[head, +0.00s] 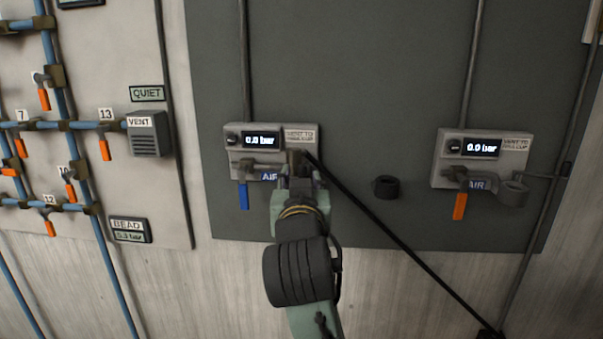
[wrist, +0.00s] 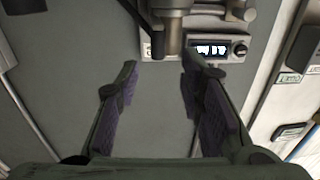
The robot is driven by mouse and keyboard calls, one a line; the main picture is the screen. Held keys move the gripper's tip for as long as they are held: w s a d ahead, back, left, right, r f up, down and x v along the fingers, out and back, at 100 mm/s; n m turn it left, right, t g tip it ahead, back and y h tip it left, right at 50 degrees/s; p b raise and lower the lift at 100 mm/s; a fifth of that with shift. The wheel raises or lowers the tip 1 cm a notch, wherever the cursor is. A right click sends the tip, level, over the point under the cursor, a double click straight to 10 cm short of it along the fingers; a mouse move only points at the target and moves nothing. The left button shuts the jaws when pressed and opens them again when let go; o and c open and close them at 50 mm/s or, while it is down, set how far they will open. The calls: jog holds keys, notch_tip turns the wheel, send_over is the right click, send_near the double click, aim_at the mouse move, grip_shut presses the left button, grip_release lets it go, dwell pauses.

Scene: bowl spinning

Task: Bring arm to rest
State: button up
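My arm reaches up from the bottom middle of the head view. My gripper (head: 296,178) is in front of the lower edge of the left air box (head: 240,142), which has a 0.0 bar display and a blue handle (head: 244,194). In the wrist view my gripper (wrist: 160,66) has its two dark fingers apart, with only bare panel between them. A grey cylindrical fitting (wrist: 172,25) on the box is just beyond the fingertips, nearer the right one. I cannot tell whether a finger touches it.
A black hose (head: 400,247) runs from the left box to the lower right. A second air box (head: 452,147) with an orange handle (head: 460,206) is on the right. A black ring (head: 386,187) is between the boxes. Blue pipes (head: 105,255) with orange-handled valves are at left.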

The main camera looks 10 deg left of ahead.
jog(key=shift+s, duration=0.45)
